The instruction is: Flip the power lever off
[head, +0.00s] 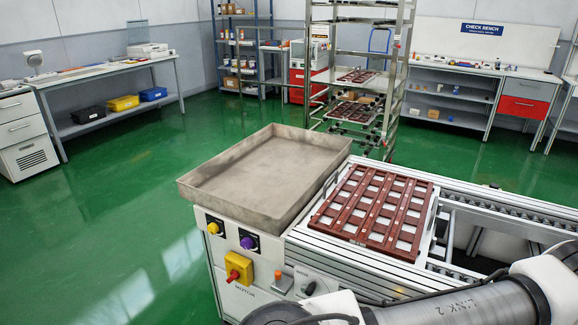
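The control panel is on the near side of the conveyor machine. A small lever with an orange tip (278,276) stands up from a grey plate there. To its left a red rotary handle sits on a yellow switch box (239,268), with the word MOTOR below it. No label that I can read marks either one as the power lever. To the right is a black knob (309,288). Part of my arm crosses the bottom right, in front of the machine. Neither of my grippers is in view.
A yellow knob (214,227) and a purple knob (248,243) sit higher on the panel. Above is an empty grey tray (200,187). A brown slotted frame (372,209) lies on the conveyor. A metal rack (401,75) stands behind. The green floor at left is clear.

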